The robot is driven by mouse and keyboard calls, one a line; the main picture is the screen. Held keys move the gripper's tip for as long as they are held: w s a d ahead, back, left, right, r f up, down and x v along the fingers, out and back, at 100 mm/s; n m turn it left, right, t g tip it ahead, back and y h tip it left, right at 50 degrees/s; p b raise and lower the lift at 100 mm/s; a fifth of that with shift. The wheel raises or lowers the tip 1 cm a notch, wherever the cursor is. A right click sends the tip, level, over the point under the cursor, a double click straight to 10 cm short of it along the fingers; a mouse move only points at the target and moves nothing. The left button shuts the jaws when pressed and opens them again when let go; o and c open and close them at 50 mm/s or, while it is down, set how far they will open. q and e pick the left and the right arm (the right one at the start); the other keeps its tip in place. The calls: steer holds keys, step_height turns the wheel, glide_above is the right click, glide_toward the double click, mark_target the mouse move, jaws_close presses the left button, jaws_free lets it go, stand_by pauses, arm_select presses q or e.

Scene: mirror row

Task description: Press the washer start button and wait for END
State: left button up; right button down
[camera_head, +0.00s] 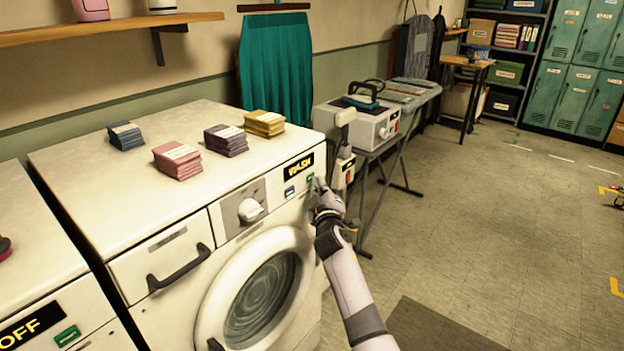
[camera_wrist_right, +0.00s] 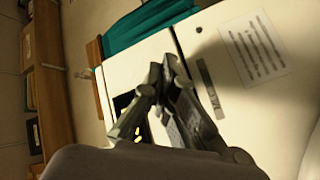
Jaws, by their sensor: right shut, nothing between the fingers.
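The white washer (camera_head: 120,200) stands at the left centre in the head view, with its round door (camera_head: 262,295) closed. Its display (camera_head: 299,167) reads WASH in yellow. A green button (camera_head: 310,178) sits below the display, and a blue button is to its left. My right gripper (camera_head: 318,184) is at the right end of the washer's front panel, right beside the green button. Whether it touches the button I cannot tell. In the right wrist view its fingers (camera_wrist_right: 163,75) are together and empty, partly covering the display. My left gripper is not in view.
Several folded cloth stacks (camera_head: 178,160) lie on the washer top. A second machine (camera_head: 35,245) at the left reads OFF. An ironing table with a white iron station (camera_head: 365,125) stands just right of the washer.

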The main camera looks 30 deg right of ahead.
steer(key=shift+s, duration=0.1)
steer(key=shift+s+d+p, duration=0.25)
steer(key=shift+s+p, duration=0.2)
steer(key=shift+s, duration=0.2)
steer(key=s+p, duration=0.1)
steer(key=s+d+p, duration=0.1)
steer(key=s, duration=0.1)
steer(key=s+d+p, duration=0.1)
steer(key=shift+s, duration=0.3)
stand_by(0.6)
